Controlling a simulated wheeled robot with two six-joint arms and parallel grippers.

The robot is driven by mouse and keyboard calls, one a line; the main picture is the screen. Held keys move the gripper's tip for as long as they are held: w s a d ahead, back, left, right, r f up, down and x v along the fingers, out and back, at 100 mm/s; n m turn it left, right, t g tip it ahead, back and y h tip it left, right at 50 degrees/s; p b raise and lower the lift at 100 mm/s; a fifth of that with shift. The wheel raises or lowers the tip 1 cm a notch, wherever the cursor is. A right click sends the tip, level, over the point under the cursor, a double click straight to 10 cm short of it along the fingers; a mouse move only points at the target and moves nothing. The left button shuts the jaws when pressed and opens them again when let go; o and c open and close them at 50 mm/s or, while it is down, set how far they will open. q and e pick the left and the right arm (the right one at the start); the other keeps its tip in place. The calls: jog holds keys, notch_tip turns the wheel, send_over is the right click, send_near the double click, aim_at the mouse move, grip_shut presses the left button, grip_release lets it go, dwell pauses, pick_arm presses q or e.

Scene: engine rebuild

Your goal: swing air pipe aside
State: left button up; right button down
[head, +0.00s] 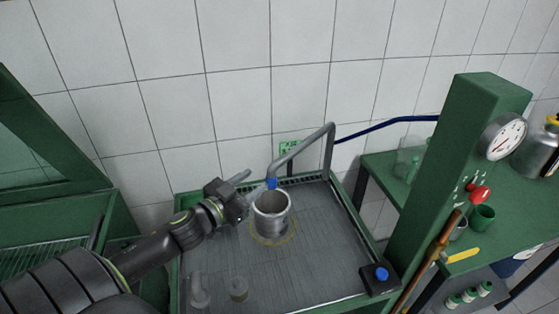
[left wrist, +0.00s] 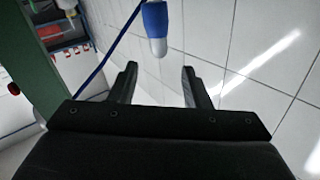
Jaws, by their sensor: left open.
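The air pipe (head: 303,146) is a grey bent tube that rises at the back right of the wash tray and slopes down left to a blue nozzle (head: 271,183). The nozzle hangs over the mouth of a grey metal cylinder (head: 271,222). My left gripper (head: 257,180) is open just left of the nozzle, its fingers pointing right towards it. In the left wrist view the blue nozzle (left wrist: 156,22) with its pale tip lies beyond and between the open fingertips (left wrist: 159,68). Nothing is between the fingers. My right gripper is not in view.
The cylinder stands inside a yellow ring on the grey tray floor (head: 310,235), which has a green rim. A blue hose (head: 385,127) runs right from the pipe. A black box with a blue button (head: 381,274) sits at the front right corner. A green post (head: 440,170) with a gauge stands right.

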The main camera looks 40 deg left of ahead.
aim_at(274, 167)
pick_arm(q)
jog(key=w+b, duration=0.1)
jog(key=w, duration=0.2)
jog(key=shift+d+f, duration=0.1)
jog(key=shift+d, duration=0.05)
jog(key=w, duration=0.2)
jog(key=w+b, duration=0.1)
jog(key=w, duration=0.5)
jog(key=shift+d+b, duration=0.3)
jog(key=shift+d, duration=0.1)
jog(key=shift+c, duration=0.2)
grip_shut()
